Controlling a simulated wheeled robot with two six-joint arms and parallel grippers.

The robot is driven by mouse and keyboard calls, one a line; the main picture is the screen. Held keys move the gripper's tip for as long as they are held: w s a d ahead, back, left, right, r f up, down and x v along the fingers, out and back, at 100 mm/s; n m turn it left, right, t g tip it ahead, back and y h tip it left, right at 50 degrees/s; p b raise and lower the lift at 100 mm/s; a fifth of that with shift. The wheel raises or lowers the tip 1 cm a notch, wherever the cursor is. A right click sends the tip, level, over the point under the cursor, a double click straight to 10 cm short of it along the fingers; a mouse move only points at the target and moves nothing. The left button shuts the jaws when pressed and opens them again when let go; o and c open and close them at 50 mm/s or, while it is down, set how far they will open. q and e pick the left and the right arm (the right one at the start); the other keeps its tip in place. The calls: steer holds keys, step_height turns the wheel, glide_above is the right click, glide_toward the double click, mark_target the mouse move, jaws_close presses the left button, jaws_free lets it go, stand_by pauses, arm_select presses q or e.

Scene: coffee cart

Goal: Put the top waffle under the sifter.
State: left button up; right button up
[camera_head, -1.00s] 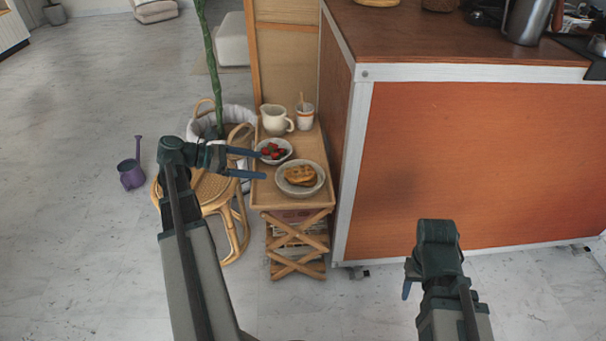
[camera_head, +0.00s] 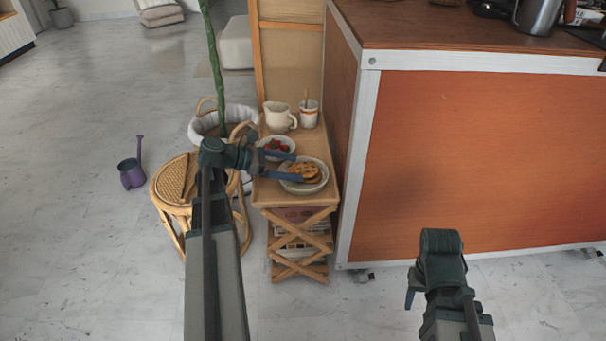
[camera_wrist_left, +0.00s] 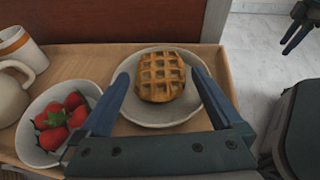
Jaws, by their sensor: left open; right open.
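The golden waffle (camera_head: 310,171) sits on a pale round plate (camera_head: 325,180) on the wooden side table. The waffle (camera_wrist_left: 162,77) and plate (camera_wrist_left: 165,118) also show in the left wrist view. In the head view something lies beneath the waffle, probably another waffle, but its outline is partly hidden. My left gripper (camera_head: 299,168) is open over the plate, one blue finger on each side of the waffle and not closed on it. My right gripper (camera_head: 410,296) is open and empty, low in front of the orange counter. I cannot make out the sifter.
Beside the plate on the side table (camera_head: 264,194) are a bowl (camera_head: 262,150) of strawberries, a cream jug (camera_head: 279,117) and a cup (camera_head: 309,115). The counter (camera_head: 480,160) rises close on the right.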

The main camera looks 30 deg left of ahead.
mark_target(303, 170)
arm_select(q)
steer(key=x, duration=0.2)
steer(key=shift+w+d+f, duration=0.15)
steer(key=shift+f, duration=0.05)
arm_select(e)
steer(key=shift+f, duration=0.5)
arm_select(q)
steer(key=shift+c, duration=0.3)
